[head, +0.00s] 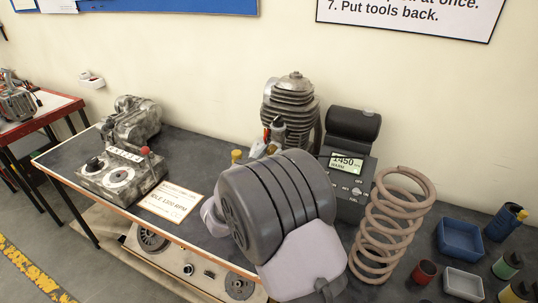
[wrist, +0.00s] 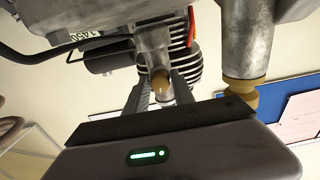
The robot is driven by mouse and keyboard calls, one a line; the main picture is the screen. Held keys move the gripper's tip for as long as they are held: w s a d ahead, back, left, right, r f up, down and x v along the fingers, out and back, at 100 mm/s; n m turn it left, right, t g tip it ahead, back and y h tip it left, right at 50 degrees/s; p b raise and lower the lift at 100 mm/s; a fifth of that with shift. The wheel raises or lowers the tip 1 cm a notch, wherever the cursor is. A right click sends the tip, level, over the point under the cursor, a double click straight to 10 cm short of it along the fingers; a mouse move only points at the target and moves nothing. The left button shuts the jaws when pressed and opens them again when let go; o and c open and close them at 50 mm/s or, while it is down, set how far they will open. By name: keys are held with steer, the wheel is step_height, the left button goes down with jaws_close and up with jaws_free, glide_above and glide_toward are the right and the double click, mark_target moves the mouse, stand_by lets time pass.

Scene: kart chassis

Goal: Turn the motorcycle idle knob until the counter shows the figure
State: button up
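The counter (head: 347,163) on the bench reads about 1450, and its lit figure also shows turned at the upper left of the wrist view (wrist: 86,33). A card (head: 172,200) on the bench reads idle 1200 RPM. In the wrist view, a tan knob (wrist: 160,82) on a metal stem lies between the two fingers of my gripper (wrist: 160,88). The fingers are apart, one on each side of it. I cannot tell whether they touch it. A second brass-coloured knob (wrist: 243,95) hangs to the right, outside the fingers. My arm hides much of this area in the head view.
A finned cylinder (head: 291,103) stands behind my arm. A large coil spring (head: 392,225) stands close on its right. A grey control box with dials (head: 120,178) is on the left. A blue bin (head: 460,238) and small cans are at the far right.

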jaws_close()
steer(key=shift+n, duration=0.3)
steer(key=n+p, duration=0.3)
steer(key=n, duration=0.2)
steer(key=shift+r, duration=0.1)
steer(key=shift+d+n+p, duration=0.1)
steer(key=shift+n+p, duration=1.7)
steer(key=shift+n, duration=1.3)
steer(key=shift+f, duration=0.2)
steer(key=o, duration=0.5)
jaws_free()
steer(key=shift+r, duration=0.1)
steer(key=shift+o, duration=0.2)
